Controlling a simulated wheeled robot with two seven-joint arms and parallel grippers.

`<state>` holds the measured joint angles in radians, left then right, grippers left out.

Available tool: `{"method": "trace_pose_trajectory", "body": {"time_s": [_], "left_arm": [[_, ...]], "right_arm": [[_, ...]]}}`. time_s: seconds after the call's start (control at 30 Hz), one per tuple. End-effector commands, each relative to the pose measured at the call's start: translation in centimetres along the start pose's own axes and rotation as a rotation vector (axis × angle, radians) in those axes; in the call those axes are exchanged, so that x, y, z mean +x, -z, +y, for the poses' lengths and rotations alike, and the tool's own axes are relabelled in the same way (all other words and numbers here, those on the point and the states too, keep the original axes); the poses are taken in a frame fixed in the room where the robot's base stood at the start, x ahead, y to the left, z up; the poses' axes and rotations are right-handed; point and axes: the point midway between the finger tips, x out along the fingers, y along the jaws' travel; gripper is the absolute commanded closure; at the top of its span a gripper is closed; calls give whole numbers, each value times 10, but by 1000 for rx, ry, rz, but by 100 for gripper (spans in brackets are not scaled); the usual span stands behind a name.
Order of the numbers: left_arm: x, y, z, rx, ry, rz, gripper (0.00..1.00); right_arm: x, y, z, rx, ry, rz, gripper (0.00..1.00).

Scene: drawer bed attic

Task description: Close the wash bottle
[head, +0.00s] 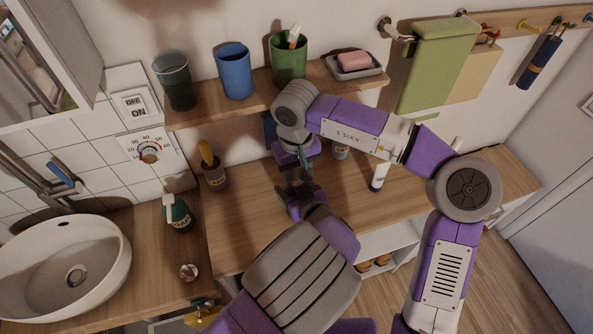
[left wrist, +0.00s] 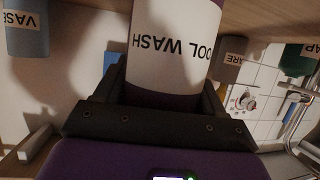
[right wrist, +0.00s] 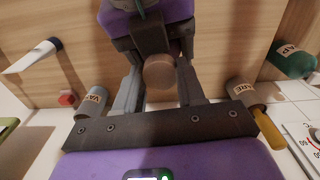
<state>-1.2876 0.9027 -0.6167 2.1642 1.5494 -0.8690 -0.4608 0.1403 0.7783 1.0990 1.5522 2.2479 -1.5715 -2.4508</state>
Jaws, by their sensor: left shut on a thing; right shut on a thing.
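The wash bottle shows in the left wrist view as a purple body with a white label (left wrist: 172,45) reading "OOL WASH". My left gripper (head: 304,192) is shut around its body. In the right wrist view a round brown cap (right wrist: 160,71) sits between the fingers of my right gripper (right wrist: 159,84), which is shut on it. In the head view my right gripper (head: 298,163) is directly above the left one, over the counter, and the arms hide most of the bottle. Whether the cap touches the bottle's neck is hidden.
A SPARE cup (head: 215,178) with a yellow-handled item and a green soap bottle (head: 181,219) stand to the left. A VASE cup (right wrist: 92,101) and a white tube (head: 378,176) stand to the right. A shelf (head: 212,112) with cups overhangs the counter's back.

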Motion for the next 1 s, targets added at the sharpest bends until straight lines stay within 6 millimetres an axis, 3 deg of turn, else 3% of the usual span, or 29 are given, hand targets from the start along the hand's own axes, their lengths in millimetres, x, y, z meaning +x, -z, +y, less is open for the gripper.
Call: {"method": "trace_pose_trajectory", "body": {"time_s": [0.17, 0.2, 0.37, 0.67, 1.0], "left_arm": [[0, 0, 0, 0, 1, 0, 100], [0, 0, 0, 0, 1, 0, 100], [0, 0, 0, 0, 1, 0, 100], [0, 0, 0, 0, 0, 0, 100], [0, 0, 0, 0, 0, 0, 100]], "right_arm": [[0, 0, 0, -1, -1, 0, 98], [0, 0, 0, -1, -1, 0, 60], [0, 0, 0, -2, -1, 0, 36], [-3, 0, 0, -3, 0, 1, 36], [-42, 0, 0, -3, 1, 1, 36]]}}
